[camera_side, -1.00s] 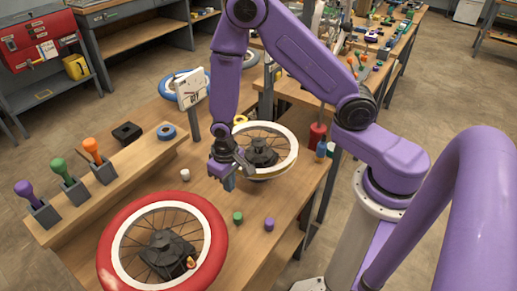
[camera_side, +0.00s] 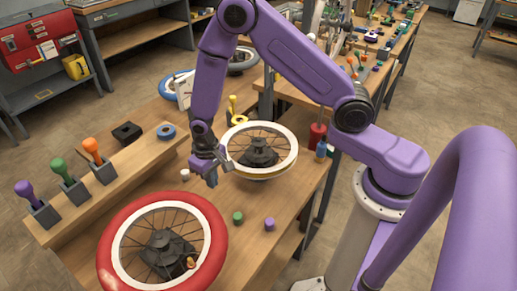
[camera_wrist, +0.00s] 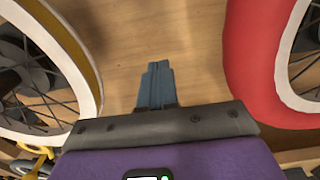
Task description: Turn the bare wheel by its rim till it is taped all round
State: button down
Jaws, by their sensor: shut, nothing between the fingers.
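The bare wheel (camera_side: 289,160) lies flat on a black hub stand on the bench, with no tyre on its white rim. A mustard-yellow band shows along the rim's near side; the far outer side is hidden. In the wrist view the wheel (camera_wrist: 91,113) is at the left, with the mustard band along part of its outer edge. My gripper (camera_side: 212,181) is just left of the wheel's near-left rim, pointing down over the bench. In the wrist view my gripper (camera_wrist: 156,68) has its blue fingers together and empty, apart from the rim.
A red-tyred wheel (camera_side: 214,250) lies at the near left, and at the right in the wrist view. A yellow-handled item (camera_side: 233,106) is behind the bare wheel. Bare bench lies under my fingers.

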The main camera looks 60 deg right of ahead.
jog(key=w+d, duration=0.4)
jog(key=w, duration=0.3)
jog(key=shift+w+d, duration=0.25)
jog(key=shift+d, duration=0.1)
jog(key=shift+s+d, duration=0.5)
jog(key=shift+d, duration=0.3)
jog(key=shift+s+d, duration=0.45)
jog(key=shift+d, duration=0.3)
jog(key=shift+s+a, duration=0.1)
jog(key=s+a, duration=0.6)
jog(key=s, duration=0.4)
jog(key=w+a, duration=0.2)
jog(key=a, duration=0.1)
jog(key=shift+a, duration=0.2)
